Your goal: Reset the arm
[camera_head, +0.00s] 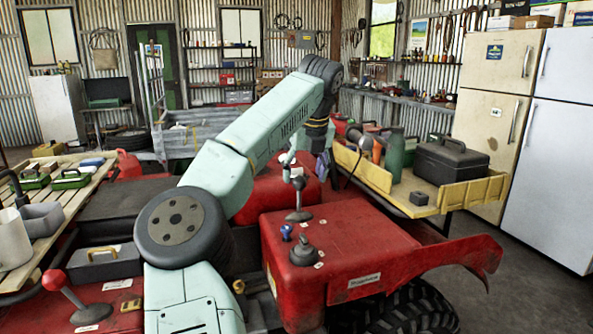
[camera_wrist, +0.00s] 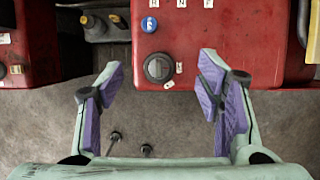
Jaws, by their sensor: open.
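My arm (camera_head: 262,125) is pale green with dark joints. It rises from the bottom of the head view, reaches up and right over the red machine, then bends down at the wrist. My gripper (camera_head: 322,165) is partly hidden behind the arm's end in the head view. In the wrist view my gripper (camera_wrist: 161,72) is open, its two purple-padded fingers wide apart. Nothing is held between them. A dark round knob (camera_wrist: 158,68) on the red machine shows beyond the fingertips; no contact is visible.
The red machine (camera_head: 345,235) carries a blue switch (camera_head: 286,232) and an upright lever (camera_head: 299,200). A yellow-edged trailer bed (camera_head: 470,194) holds a black toolbox (camera_head: 452,163) at right. A slatted bench (camera_head: 62,205) stands at left. Bare floor shows at lower right.

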